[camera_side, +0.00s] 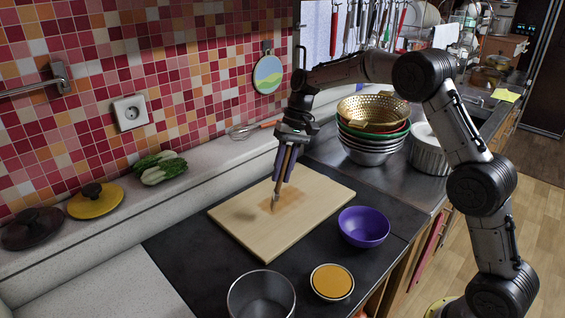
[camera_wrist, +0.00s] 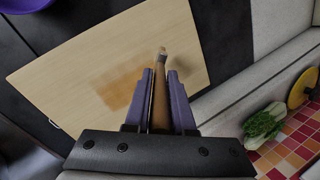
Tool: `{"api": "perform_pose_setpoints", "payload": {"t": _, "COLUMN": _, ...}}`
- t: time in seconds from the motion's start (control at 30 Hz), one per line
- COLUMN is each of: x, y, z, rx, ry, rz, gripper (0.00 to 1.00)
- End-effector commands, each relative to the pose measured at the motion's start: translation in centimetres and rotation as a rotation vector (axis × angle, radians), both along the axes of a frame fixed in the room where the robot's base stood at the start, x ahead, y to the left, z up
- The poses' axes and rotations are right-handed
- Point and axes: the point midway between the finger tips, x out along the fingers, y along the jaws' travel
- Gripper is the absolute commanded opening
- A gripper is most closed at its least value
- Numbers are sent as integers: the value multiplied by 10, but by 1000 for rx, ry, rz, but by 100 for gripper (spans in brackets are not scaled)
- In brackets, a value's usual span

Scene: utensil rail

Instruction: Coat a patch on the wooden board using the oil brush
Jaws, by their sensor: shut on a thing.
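The wooden board (camera_side: 318,195) lies flat on the dark counter and also shows in the wrist view (camera_wrist: 60,70). A darker orange-brown oiled patch (camera_side: 287,199) covers part of it near the middle; in the wrist view the patch (camera_wrist: 122,92) is left of the brush. My gripper (camera_side: 287,165) is above the board, pointing down, shut on the handle of the oil brush (camera_wrist: 158,98). The brush's tip (camera_side: 276,203) is low at the patch in the side view; I cannot tell whether it touches the wood. In the wrist view my gripper (camera_wrist: 160,100) has one purple finger on each side of the handle.
A purple bowl (camera_side: 363,227) stands right of the board. An orange-filled dish (camera_side: 331,282) and a clear container (camera_side: 262,296) stand in front. Stacked bowls with a gold colander (camera_side: 373,110) stand behind. A ledge with greens (camera_side: 160,168) and lids (camera_side: 95,201) runs along the tiled wall.

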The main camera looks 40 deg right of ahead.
Motion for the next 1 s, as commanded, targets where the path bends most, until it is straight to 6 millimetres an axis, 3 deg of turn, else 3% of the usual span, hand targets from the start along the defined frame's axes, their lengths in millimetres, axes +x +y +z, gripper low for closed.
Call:
{"api": "perform_pose_setpoints", "payload": {"t": 0.27, "x": 0, "y": 0, "z": -29, "rx": 1, "ry": 4, "rz": -1, "gripper": 0}}
{"api": "perform_pose_setpoints", "payload": {"t": 1.0, "x": 1, "y": -69, "z": -32, "rx": 0, "ry": 1, "rz": -1, "gripper": 0}}
